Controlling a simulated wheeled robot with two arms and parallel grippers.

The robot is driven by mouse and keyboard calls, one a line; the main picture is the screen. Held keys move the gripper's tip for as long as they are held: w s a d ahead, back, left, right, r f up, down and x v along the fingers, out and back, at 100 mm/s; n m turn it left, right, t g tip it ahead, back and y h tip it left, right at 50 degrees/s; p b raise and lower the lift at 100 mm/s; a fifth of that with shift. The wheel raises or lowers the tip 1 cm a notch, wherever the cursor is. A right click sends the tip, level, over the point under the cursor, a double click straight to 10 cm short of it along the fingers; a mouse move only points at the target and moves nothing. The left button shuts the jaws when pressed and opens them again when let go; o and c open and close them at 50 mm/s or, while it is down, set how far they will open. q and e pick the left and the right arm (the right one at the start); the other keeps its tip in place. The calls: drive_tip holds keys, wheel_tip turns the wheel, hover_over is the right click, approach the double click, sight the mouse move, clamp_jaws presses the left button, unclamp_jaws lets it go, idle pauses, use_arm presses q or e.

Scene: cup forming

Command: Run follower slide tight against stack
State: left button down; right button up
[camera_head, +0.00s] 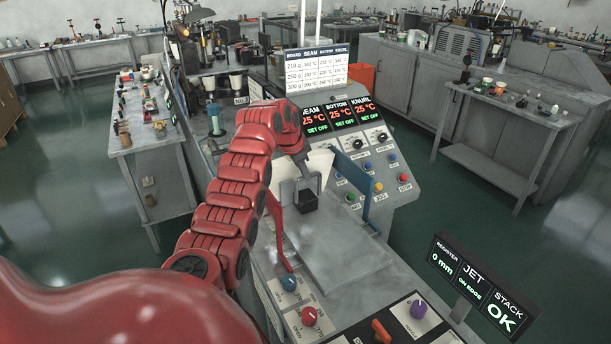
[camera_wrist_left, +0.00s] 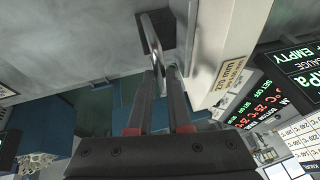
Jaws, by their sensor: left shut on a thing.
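The follower slide, a small dark block (camera_head: 308,201) with a thin upright grip, sits on the grey feed bed (camera_head: 345,250). It also shows in the left wrist view (camera_wrist_left: 152,34). My left gripper (camera_head: 301,165) reaches down over it, its fingers (camera_wrist_left: 162,88) shut on the metal grip. The stack, cream sheets (camera_head: 318,168), stands just behind the slide; its pale side with a label shows in the wrist view (camera_wrist_left: 226,45). Whether slide and stack touch is partly hidden by my gripper. A panel reads STACK OK (camera_head: 504,314).
A red guide (camera_head: 278,232) stands left of the bed and a blue guide (camera_head: 368,195) right of it. A control panel with 25 °C displays (camera_head: 340,114) rises behind. Several knobs (camera_head: 309,316) are at the front. The bed's front is clear.

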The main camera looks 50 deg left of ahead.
use_arm(q)
drive_tip(key=shift+a+r, duration=0.1)
drive_tip(key=c, duration=0.8)
unclamp_jaws()
drive_tip(key=shift+c, duration=0.2)
drive_tip(key=shift+s+r+b, duration=0.25)
drive_tip(key=shift+r+b, duration=0.1)
drive_tip(key=b+v, duration=0.1)
drive_tip(key=v, duration=1.5)
drive_tip(key=shift+r+b, duration=0.25)
drive_tip(key=shift+b, duration=0.1)
drive_tip(key=shift+f, duration=0.1)
